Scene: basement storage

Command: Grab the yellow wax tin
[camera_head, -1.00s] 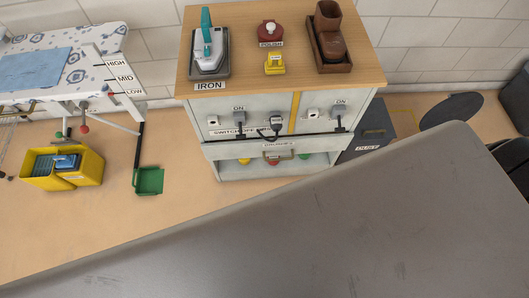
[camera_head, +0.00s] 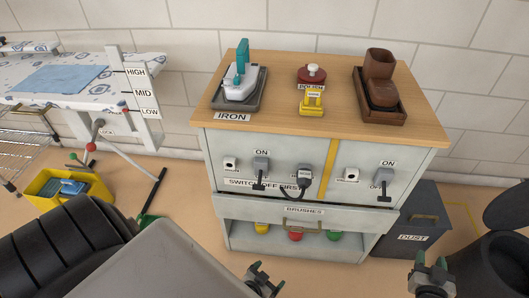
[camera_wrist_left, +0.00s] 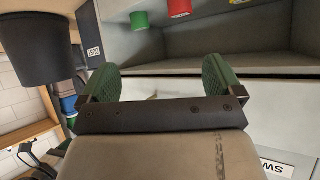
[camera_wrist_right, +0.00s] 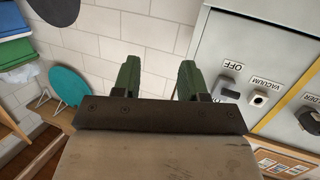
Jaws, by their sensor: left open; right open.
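A small yellow object (camera_head: 311,102), with a white label too small to read, stands on the wooden cabinet top (camera_head: 335,135). It sits just in front of the red polish tin (camera_head: 311,75). It looks like the wax tin, but I cannot confirm this from the label. My left gripper (camera_head: 262,279) is low, in front of the cabinet; its green fingers are apart and empty in the left wrist view (camera_wrist_left: 157,80). My right gripper (camera_head: 433,274) is low at the right; its fingers are apart and empty in the right wrist view (camera_wrist_right: 158,80). Neither touches the yellow object.
An iron (camera_head: 240,82) stands left of the yellow object, and a brown boot (camera_head: 380,78) in a tray stands right. Switches and plugs project from the cabinet front (camera_head: 225,145). A dust bin (camera_head: 415,225) stands at right, an ironing board (camera_head: 95,92) at left.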

